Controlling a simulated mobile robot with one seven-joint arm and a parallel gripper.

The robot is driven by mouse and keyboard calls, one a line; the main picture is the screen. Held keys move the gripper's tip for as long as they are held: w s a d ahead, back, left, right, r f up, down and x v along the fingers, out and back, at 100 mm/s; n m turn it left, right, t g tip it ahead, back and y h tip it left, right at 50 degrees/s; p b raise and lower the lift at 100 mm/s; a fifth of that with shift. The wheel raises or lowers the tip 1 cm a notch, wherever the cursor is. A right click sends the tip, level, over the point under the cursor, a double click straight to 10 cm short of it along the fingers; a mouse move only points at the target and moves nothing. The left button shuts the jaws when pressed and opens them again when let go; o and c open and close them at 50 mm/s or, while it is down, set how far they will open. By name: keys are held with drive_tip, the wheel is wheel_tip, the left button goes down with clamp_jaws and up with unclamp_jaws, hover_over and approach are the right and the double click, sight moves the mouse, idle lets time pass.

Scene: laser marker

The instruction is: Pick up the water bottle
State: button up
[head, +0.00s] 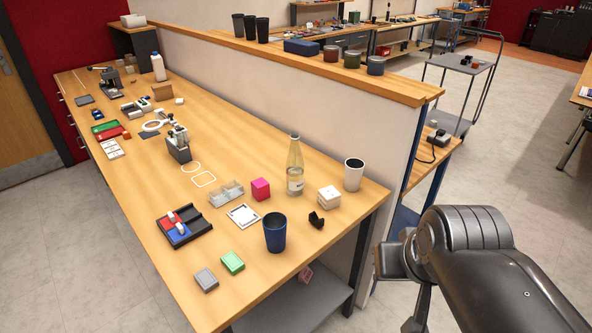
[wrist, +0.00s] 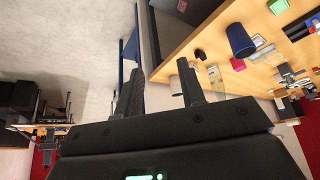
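A clear glass bottle (head: 295,168) with a pale label stands upright on the wooden workbench (head: 330,246) in the head view. It is near the bench's right end, between a pink cube and a white block. My gripper (wrist: 160,66) is open and empty in the wrist view, its two dark fingers apart. In the head view my arm is at the lower right, off the bench's right end and well apart from the bottle. I cannot make out the bottle for sure in the wrist view, where a finger covers part of the bench.
Close around the bottle are the pink cube (head: 260,189), white block (head: 329,197), white cup (head: 353,174), clear tray (head: 226,193) and blue cup (head: 275,232). A raised partition (head: 375,140) runs behind the bench. The floor to the right is mostly clear around a cart (head: 462,66).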

drive_tip(key=shift+o, duration=0.5)
drive_tip(key=o, duration=0.7)
drive_tip(key=shift+w, duration=0.1)
